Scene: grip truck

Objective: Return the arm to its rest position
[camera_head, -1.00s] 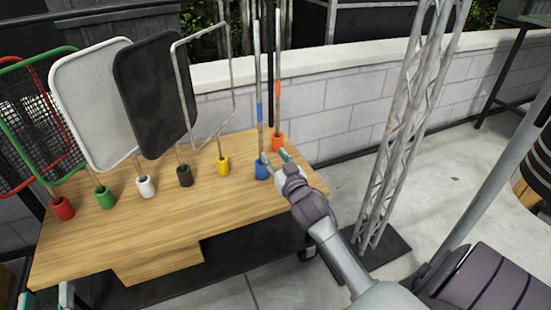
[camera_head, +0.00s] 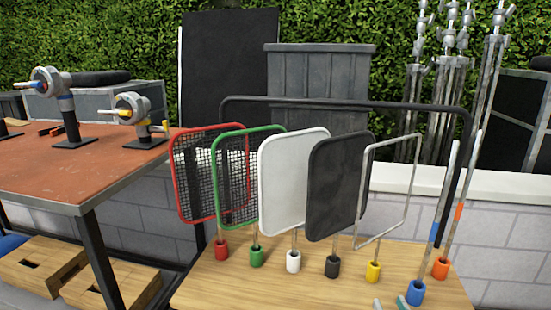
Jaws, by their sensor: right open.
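My right gripper (camera_head: 390,303) shows only as fingertips at the bottom edge, one grey and one teal. They are apart, with nothing visible between them. They are just left of the blue holder (camera_head: 415,293) on the wooden table (camera_head: 318,275). I cannot tell whether they touch it. A rod with a blue band (camera_head: 444,200) stands in that holder, and a rod with an orange band (camera_head: 462,195) stands in the orange holder (camera_head: 441,268) behind it. The rest of my right arm is out of frame. My left gripper is not in view.
Framed flags stand along the table: red (camera_head: 208,175), green (camera_head: 238,180), white (camera_head: 293,185), black (camera_head: 338,190) and an empty frame (camera_head: 368,242). A red-brown table (camera_head: 85,170) with clamps stands left. Light stands (camera_head: 487,100) rise behind a low wall at right.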

